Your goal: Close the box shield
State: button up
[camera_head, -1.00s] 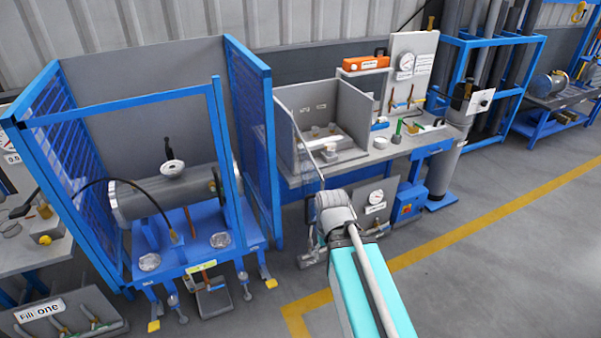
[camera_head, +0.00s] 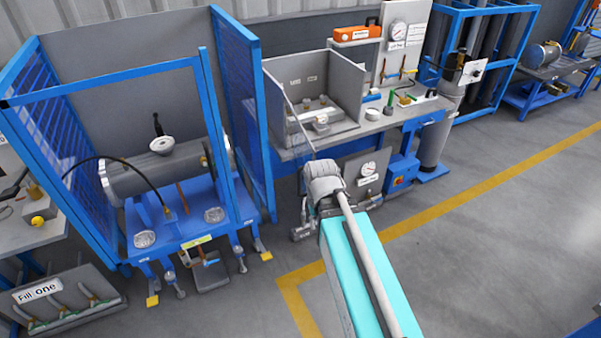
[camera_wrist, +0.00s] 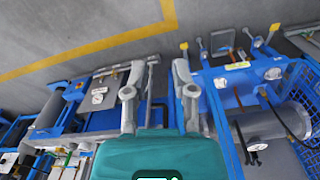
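A grey open-fronted box (camera_head: 346,82) stands on the workbench in the head view, with fittings inside. A thin pale bar (camera_head: 297,112) slants down at its left front, perhaps the edge of a clear shield; I cannot tell its exact position. A blue mesh cage (camera_head: 240,110) surrounds a grey flanged shell (camera_head: 140,178) on the left. My gripper shows in the wrist view (camera_wrist: 159,78) with its two fingers apart and nothing between them. In the head view my arm reaches toward the bench front, and its fingertips are hard to make out there.
The workbench (camera_head: 385,118) carries gauges and small valves, with an orange case (camera_head: 357,34) at the back. A blue pipe rack (camera_head: 478,50) stands to the right. A yellow line (camera_head: 440,218) crosses the clear grey floor. A "Fill one" stand (camera_head: 70,295) is at lower left.

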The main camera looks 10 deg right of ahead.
jog(key=w+a+f+n+h+b, duration=0.1)
jog(key=w+n, duration=0.2)
jog(key=w+a+f+n+h+b, duration=0.1)
jog(key=w+n+h+b, duration=0.1)
jog(key=w+n, duration=0.1)
jog(key=w+a+f+n+h+b, duration=0.1)
jog(key=w+n, duration=0.2)
jog(key=w, duration=0.1)
jog(key=shift+w+f, duration=0.15)
jog(key=shift+w, duration=0.15)
grip_shut()
jog(key=w+a+n+h+b, duration=0.4)
jog(key=w+a+n, duration=0.2)
jog(key=w+n, duration=0.3)
jog(key=shift+a+n+t+h, duration=0.3)
jog(key=shift+t+h, duration=0.1)
